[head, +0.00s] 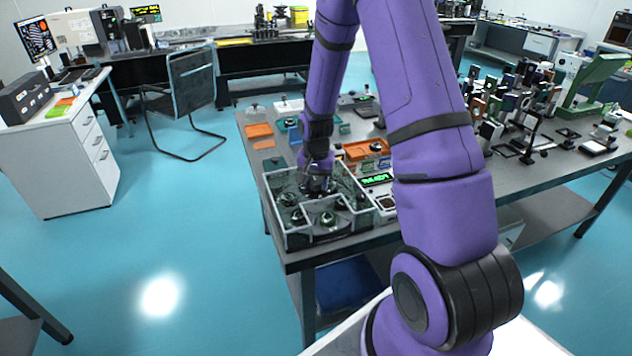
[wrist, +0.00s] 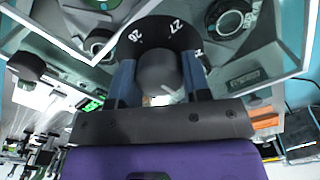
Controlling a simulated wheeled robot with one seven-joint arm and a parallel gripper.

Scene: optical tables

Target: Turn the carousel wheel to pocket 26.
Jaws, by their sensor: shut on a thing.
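The carousel wheel (wrist: 155,33) is a black disc with white numbers on its face. In the wrist view I read 27 near its top and a number like 26 or 28 to its left; another at the right edge is cut off. My gripper (wrist: 158,78) is shut on the dark round knob (wrist: 163,72) over the wheel, with a blue-grey finger on each side. A light line marks the knob. In the head view my gripper (head: 318,182) reaches down inside a clear-walled enclosure (head: 285,222), and the wheel is mostly hidden.
Clear walls with pale rims stand close around my gripper. Round dark-green devices (head: 328,218) sit in the front compartments. A green-lit display (head: 378,179) and an orange tray (head: 366,149) stand to the right. Optical mounts (head: 510,100) crowd the table's right side.

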